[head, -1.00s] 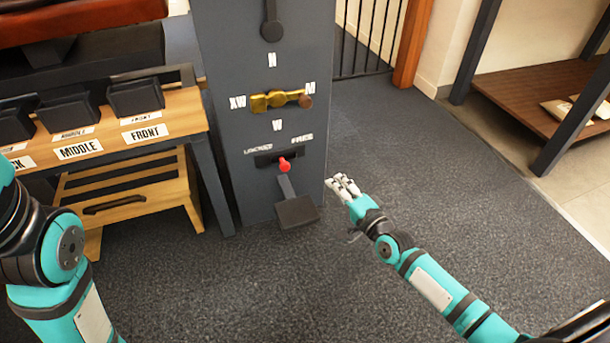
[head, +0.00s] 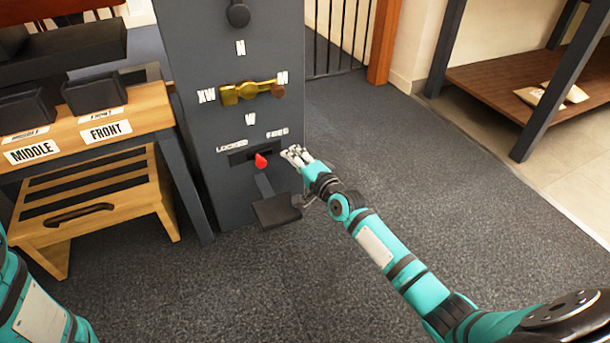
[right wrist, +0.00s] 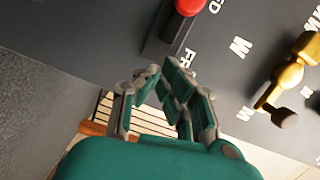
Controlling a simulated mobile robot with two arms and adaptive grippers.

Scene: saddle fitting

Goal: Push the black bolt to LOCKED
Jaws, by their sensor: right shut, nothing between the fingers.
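The bolt's red knob (head: 261,161) sticks out of a dark horizontal slot (head: 238,157) low on the grey column. It sits near the middle of the slot, between the LOCKED label (head: 231,146) at left and the FREE label (head: 277,132) at right. The black bolt body is hard to make out inside the slot. My right gripper (head: 293,152) is shut and empty, just right of the knob with a small gap. In the right wrist view the fingertips (right wrist: 172,70) point at the FREE end, and the red knob (right wrist: 190,6) shows beyond them, partly cut off.
A brass latch (head: 248,91) sits higher on the column (head: 190,60). A dark block (head: 276,210) on an arm juts out below the slot, close under my right gripper. A wooden bench (head: 150,112) stands left. Carpet (head: 400,170) at right is clear.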

